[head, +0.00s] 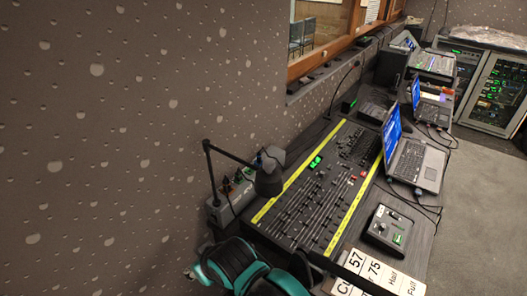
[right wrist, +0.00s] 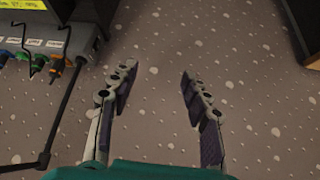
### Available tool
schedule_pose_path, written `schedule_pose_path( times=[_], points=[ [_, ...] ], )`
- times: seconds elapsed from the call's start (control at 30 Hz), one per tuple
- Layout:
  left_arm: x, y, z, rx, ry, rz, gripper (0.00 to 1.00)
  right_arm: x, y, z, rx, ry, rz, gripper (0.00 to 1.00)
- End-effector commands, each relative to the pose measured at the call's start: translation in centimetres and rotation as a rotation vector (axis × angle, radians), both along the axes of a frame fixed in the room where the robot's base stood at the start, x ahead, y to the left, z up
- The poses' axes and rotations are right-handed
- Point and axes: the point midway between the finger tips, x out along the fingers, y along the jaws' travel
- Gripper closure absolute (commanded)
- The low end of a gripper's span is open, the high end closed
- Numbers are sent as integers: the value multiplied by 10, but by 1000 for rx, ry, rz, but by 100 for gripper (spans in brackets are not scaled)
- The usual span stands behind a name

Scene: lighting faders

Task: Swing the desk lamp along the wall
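The desk lamp (head: 268,182) is black. It has a thin jointed arm beside the wall and a dark shade over the left end of the fader console (head: 318,200). In the right wrist view a thin black rod (right wrist: 68,108), which looks like part of the lamp's arm, runs down the left side. My right gripper (right wrist: 158,75) is open and empty, with its fingers pointing at the spotted wall. The rod is to the left of the fingers and apart from them. In the head view my teal and black wrist is at the bottom, below the lamp. My left gripper is not seen.
A grey box with coloured plugs (right wrist: 38,50) stands close to the lamp. The spotted wall (head: 130,130) fills the left. Laptops (head: 415,160), a small control box (head: 390,228) and a white label board (head: 375,272) occupy the desk. Equipment racks (head: 490,90) stand at the back right.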

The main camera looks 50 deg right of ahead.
Motion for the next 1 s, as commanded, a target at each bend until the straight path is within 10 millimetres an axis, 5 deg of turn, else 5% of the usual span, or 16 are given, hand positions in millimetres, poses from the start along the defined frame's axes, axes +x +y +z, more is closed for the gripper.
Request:
schedule_pose_path(
  times=[0.03, 0.1, 0.6, 0.83, 1.0],
  points=[
    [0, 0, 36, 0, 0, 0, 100, 0, 0, 36, 0, 0, 0, 53],
    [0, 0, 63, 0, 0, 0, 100, 0, 0, 63, 0, 0, 0, 53],
    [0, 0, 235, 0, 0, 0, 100, 4, -11, 236, 0, 29, -33, 53],
    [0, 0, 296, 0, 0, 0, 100, 14, -49, 298, 9, 128, -143, 53],
    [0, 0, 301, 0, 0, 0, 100, 21, -107, 298, 42, 276, -301, 53]
  ],
)
